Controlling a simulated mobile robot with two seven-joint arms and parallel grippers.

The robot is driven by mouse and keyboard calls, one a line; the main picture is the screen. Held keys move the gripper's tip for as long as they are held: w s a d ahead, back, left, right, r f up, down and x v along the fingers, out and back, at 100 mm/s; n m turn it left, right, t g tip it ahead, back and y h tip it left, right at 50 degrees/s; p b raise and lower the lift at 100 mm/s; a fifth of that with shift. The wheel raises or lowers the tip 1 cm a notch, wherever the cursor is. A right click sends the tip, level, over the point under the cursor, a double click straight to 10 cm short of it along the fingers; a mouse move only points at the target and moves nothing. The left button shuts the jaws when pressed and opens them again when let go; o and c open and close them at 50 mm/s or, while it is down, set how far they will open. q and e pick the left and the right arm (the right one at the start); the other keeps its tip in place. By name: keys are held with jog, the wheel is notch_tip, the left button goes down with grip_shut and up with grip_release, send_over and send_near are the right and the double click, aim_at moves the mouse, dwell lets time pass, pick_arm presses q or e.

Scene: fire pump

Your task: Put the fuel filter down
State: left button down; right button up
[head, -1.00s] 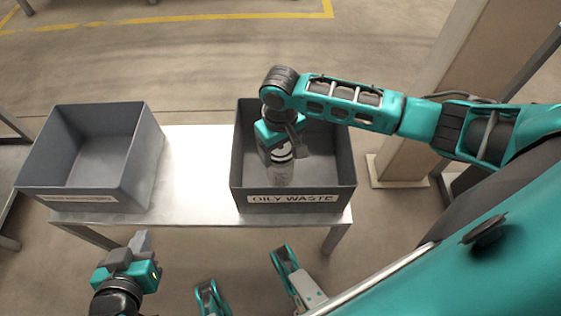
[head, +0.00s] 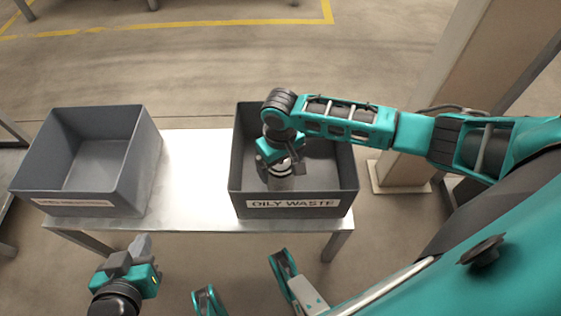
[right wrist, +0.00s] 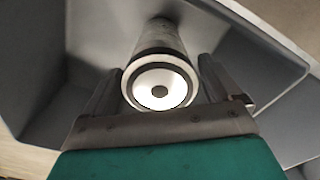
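The fuel filter (head: 280,182) is a grey cylinder with a dark band and a white end, inside the right-hand grey bin (head: 293,206) labelled OILY WASTE. In the right wrist view the filter's white round end (right wrist: 160,88) faces the camera and its body runs away into the bin. My right gripper (head: 288,166) reaches down into the bin. Its two fingers stand on either side of the filter, with gaps showing beside it, so it looks open. The filter's far end and its contact with the bin floor are unclear. My left gripper (head: 132,255) is low, in front of the table.
A second grey bin (head: 80,205), its label unreadable, stands on the left of the metal table (head: 190,175). The tabletop between the bins is bare. A beige pillar (head: 430,100) rises behind my right arm. The bin walls stand close around my right gripper.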

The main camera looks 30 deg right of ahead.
jog(key=shift+o, duration=0.7)
jog(key=shift+r, duration=0.4)
notch_tip(320, 180, up, 11)
jog(key=p, duration=0.5)
jog(key=s+a+f+n+t+y, duration=0.1)
jog(key=s+a+f+t+y, duration=0.15)
jog(key=a, duration=0.25)
jog(key=s+a+f+t+y, duration=0.1)
jog(key=a+t+y, duration=0.15)
jog(key=a, duration=0.25)
jog(key=s+d+r+t+h, duration=0.1)
jog(key=s+d+t+h, duration=0.1)
jog(key=s+d+t, duration=0.2)
jog(key=shift+s+d+t, duration=0.4)
jog(key=shift+d+t, duration=0.5)
jog(key=shift+d, duration=0.3)
jog(key=shift+r, duration=0.1)
